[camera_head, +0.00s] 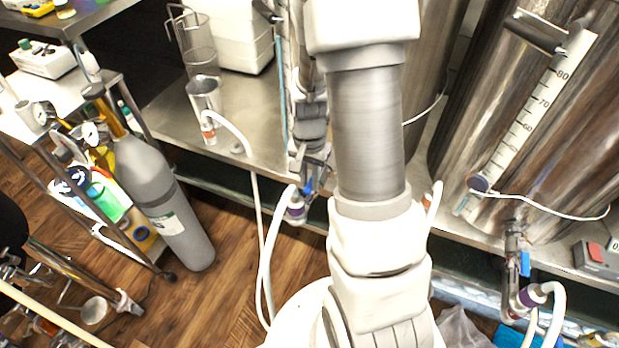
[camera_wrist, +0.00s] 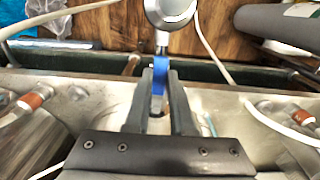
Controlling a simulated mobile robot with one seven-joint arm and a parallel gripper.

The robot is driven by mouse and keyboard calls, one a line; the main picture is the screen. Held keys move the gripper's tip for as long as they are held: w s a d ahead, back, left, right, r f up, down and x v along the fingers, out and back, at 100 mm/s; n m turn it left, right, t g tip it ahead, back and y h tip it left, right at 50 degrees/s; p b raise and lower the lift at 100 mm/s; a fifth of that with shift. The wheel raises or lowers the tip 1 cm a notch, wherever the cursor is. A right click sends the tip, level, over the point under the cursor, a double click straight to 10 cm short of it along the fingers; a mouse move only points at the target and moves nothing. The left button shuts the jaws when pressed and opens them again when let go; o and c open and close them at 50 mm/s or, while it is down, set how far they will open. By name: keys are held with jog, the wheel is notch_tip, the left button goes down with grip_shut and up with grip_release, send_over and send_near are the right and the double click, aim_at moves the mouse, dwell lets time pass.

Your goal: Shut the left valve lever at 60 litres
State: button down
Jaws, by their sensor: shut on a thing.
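My gripper (camera_head: 312,158) is at the left valve, low in front of the left tank. My arm hides much of that tank. The left valve lever is blue; a small part of it (camera_head: 308,187) shows below the fingers. In the wrist view the blue lever (camera_wrist: 158,78) stands between the two dark fingers, which are shut on it. A hose with a purple collar (camera_head: 296,208) hangs just below the valve. A bluish sight tube (camera_head: 281,90) shows left of my arm, but its level and marks cannot be read.
The right tank (camera_head: 478,110) has a scale (camera_head: 530,115) with 60, 70 and 80 readable. Its own blue lever (camera_head: 525,263) hangs below. A grey gas cylinder (camera_head: 165,195) stands at left. White hoses (camera_head: 263,270) hang near my gripper. Wooden floor lies open at lower left.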

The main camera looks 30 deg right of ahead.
jog(key=shift+w+a+r, duration=0.1)
jog(key=w+d+m+p, duration=0.1)
jog(key=w+m+p, duration=0.8)
jog(key=m+p, duration=0.4)
jog(key=shift+w+d+m, duration=0.2)
jog(key=shift+w+m, duration=0.05)
jog(key=shift+m, duration=2.25)
jog(key=c, duration=0.8)
grip_release()
jog(key=shift+o, duration=0.2)
